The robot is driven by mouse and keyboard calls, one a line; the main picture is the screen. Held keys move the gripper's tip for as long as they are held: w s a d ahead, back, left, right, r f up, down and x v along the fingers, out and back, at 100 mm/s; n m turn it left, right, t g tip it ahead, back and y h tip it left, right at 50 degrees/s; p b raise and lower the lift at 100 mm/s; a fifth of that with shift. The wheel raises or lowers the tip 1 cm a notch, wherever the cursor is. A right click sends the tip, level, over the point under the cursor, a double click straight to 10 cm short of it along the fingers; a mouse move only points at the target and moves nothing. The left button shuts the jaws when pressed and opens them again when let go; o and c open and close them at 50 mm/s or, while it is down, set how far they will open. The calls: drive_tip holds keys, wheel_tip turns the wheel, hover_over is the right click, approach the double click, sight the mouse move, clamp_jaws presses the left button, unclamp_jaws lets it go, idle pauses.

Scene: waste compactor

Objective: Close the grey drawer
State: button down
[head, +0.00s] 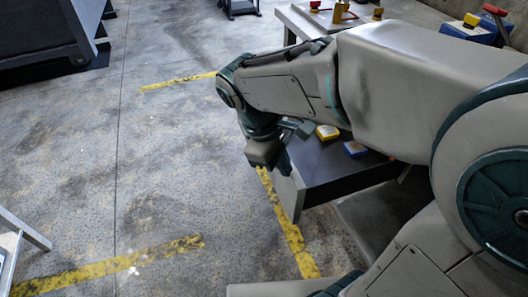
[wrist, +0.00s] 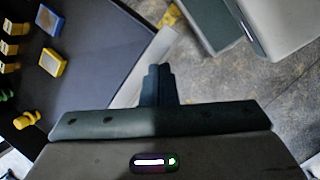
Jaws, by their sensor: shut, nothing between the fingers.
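The grey drawer (head: 330,167) stands pulled out, with its dark inside showing in the head view. Its lighter front panel (head: 291,194) faces left and towards the yellow floor line. My gripper (head: 284,164) points down at the upper end of that panel. In the wrist view the drawer's dark floor (wrist: 110,45) fills the left, and its pale front edge (wrist: 130,82) runs diagonally. My shut, empty fingers (wrist: 158,72) are on the outer side of this edge, very close to it. I cannot tell whether they touch it. My arm hides part of the drawer.
Blue and yellow blocks (wrist: 53,58) lie in or beside the drawer. A table with red and yellow items (head: 318,8) stands behind. A dark cabinet (head: 45,35) is at the far left and a metal frame (head: 22,232) at the near left. The floor (head: 150,150) between is clear.

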drive_tip(key=w+a+f+n+t+h+b, duration=0.1)
drive_tip(key=a+f+n+h+b, duration=0.1)
drive_tip(key=a+n, duration=0.4)
drive_tip(key=w+a+f+n+t+h+b, duration=0.1)
drive_tip(key=a+f+n+t+h+b, duration=0.2)
drive_tip(key=a, duration=0.4)
drive_tip(key=n+g+b, duration=0.1)
drive_tip(key=b, duration=0.2)
approach(278, 181)
wheel_tip(278, 181, down, 4)
drive_tip(key=d, duration=0.1)
drive_tip(key=d+b, duration=0.1)
drive_tip(key=d, duration=0.1)
drive_tip(key=shift+w+d+r, duration=0.1)
drive_tip(key=shift+w+d, duration=0.05)
drive_tip(key=shift+w, duration=0.15)
drive_tip(key=shift+w+d+r, duration=0.1)
drive_tip(key=shift+w+d, duration=0.05)
drive_tip(key=shift+d, duration=0.3)
